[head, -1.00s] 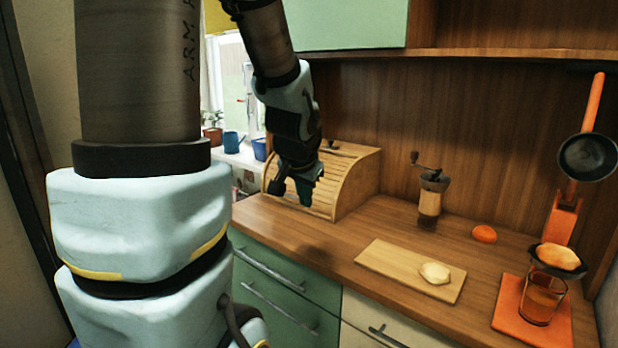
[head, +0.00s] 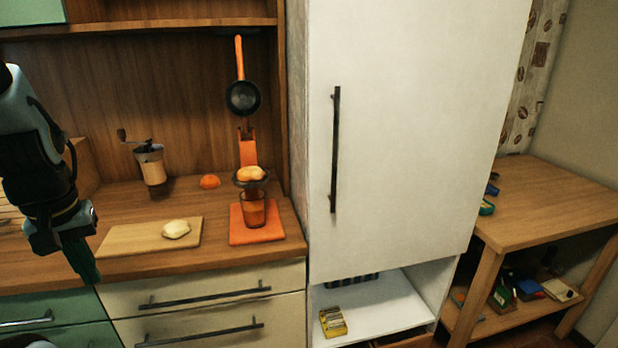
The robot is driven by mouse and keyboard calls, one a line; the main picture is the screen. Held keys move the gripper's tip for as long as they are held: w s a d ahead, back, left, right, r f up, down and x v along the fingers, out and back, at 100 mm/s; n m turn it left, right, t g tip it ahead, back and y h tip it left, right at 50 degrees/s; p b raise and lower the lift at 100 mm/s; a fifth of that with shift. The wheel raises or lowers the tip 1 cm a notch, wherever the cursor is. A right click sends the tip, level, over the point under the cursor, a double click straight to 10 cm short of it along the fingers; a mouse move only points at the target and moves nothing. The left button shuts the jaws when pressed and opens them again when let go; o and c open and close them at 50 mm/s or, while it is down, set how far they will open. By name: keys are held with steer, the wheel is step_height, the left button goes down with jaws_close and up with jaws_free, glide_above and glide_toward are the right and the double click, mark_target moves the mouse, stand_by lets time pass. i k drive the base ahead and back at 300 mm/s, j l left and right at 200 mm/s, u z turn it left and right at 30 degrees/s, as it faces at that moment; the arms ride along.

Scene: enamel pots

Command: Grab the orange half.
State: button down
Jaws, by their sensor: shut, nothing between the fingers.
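An orange half (head: 210,182), bright orange and domed, lies on the wooden counter (head: 120,195) towards the back, left of the juicer. A paler, yellowish piece (head: 176,229) lies on the cutting board (head: 120,240); I cannot tell whether it is an orange half. Another orange-yellow piece (head: 250,174) sits on top of the juicer, above a glass (head: 253,212). My gripper (head: 88,270) is at the left, pointing down in front of the counter's front edge, left of all three pieces. It is shut and empty, with dark green fingers.
A coffee grinder (head: 151,165) stands behind the cutting board. A tall white cabinet (head: 400,130) bounds the counter on the right. A wooden table (head: 545,200) stands further right.

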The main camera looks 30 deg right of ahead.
mark_target(247, 174)
steer(key=z, duration=0.9)
steer(key=j+u, duration=0.25)
steer(key=j, duration=0.4)
steer(key=i+j+u, duration=0.2)
steer(key=j, duration=0.4)
steer(key=k+j, duration=0.05)
steer(key=k, duration=0.05)
